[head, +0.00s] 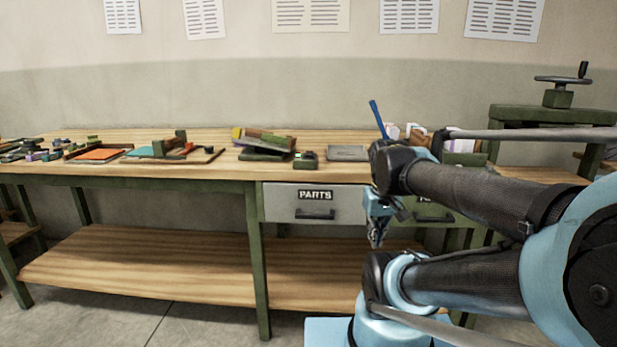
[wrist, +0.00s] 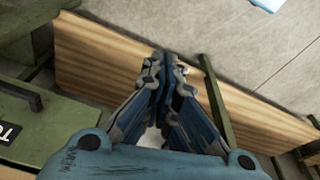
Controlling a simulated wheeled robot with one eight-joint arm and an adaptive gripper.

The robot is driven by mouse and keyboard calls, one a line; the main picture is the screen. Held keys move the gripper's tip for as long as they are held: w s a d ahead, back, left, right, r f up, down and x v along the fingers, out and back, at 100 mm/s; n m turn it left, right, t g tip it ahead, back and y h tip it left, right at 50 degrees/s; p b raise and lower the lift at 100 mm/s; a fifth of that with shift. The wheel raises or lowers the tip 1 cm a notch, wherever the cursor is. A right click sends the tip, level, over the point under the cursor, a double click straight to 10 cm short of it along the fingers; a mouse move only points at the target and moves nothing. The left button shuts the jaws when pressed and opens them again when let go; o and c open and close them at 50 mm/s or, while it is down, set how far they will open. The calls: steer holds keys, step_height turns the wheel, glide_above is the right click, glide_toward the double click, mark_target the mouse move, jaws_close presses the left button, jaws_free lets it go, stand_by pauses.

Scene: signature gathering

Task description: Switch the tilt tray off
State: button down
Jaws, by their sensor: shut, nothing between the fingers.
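The tilt tray (head: 268,140) stands on the workbench at its middle in the head view, tilted, with several coloured pieces on it. A small dark box (head: 306,160) with a lit green and red spot sits just right of its base; it looks like a switch, but its position is too small to read. My gripper (head: 376,240) is shut and empty, pointing down in front of the bench, below the tabletop and to the right of the tray. In the wrist view my gripper (wrist: 165,70) shows its fingers together over the lower shelf and floor.
The wooden workbench (head: 130,171) has a PARTS drawer (head: 285,203), closed, under its top. A grey shallow tray (head: 347,153) lies right of the switch box. Boards with orange and teal sheets lie left. A press (head: 558,98) stands at the right.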

steer(key=shift+m, duration=0.5)
steer(key=f, duration=0.1)
steer(key=s+f, duration=0.2)
steer(key=shift+d+f, duration=0.2)
steer(key=shift+d, duration=0.05)
steer(key=c, duration=2)
jaws_free()
steer(key=shift+s+f, duration=0.2)
steer(key=o, duration=0.5)
steer(key=shift+w+r, duration=0.15)
steer(key=shift+r, duration=0.15)
steer(key=shift+c, duration=0.2)
steer(key=shift+o, duration=0.7)
steer(key=w+a+r, duration=0.2)
steer(key=w+r, duration=0.6)
steer(key=r, duration=0.5)
steer(key=shift+w+a+m, duration=0.3)
steer(key=shift+a, duration=0.05)
step_height(320, 180, up, 24)
steer(key=g, duration=0.2)
glide_above(309, 155)
steer(key=shift+m, duration=0.4)
step_height(309, 155, down, 17)
steer(key=shift+f, duration=0.15)
jaws_close()
